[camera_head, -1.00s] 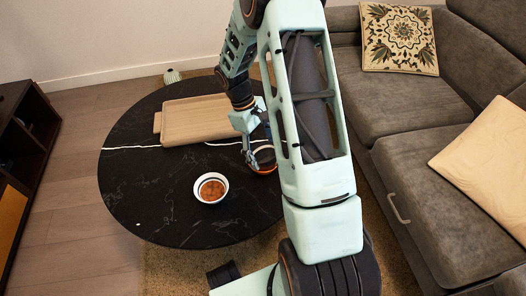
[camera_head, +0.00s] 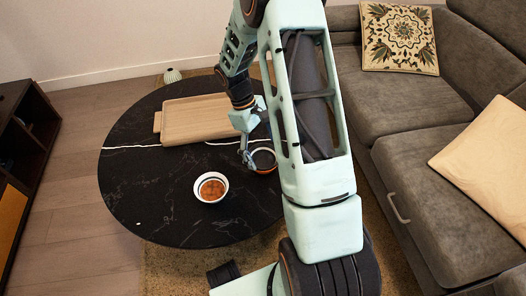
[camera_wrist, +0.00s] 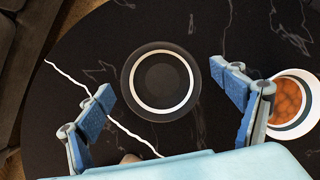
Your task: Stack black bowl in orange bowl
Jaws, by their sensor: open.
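A dark bowl, black inside with an orange-brown outer side in the head view (camera_head: 263,161), stands upright on the round black table. In the wrist view it appears as a dark disc with a pale ring (camera_wrist: 160,82). A white-rimmed bowl with an orange inside (camera_head: 211,187) stands to its left and nearer; it also shows at the right edge of the wrist view (camera_wrist: 289,101). My gripper (camera_wrist: 161,84) is open and empty, its blue fingers on either side of the dark bowl in that picture. In the head view my gripper (camera_head: 248,153) is at that bowl; contact cannot be told.
A wooden tray (camera_head: 198,119) lies on the far part of the black table (camera_head: 150,200). A grey sofa (camera_head: 425,150) stands to the right, and a dark cabinet (camera_head: 25,125) to the left.

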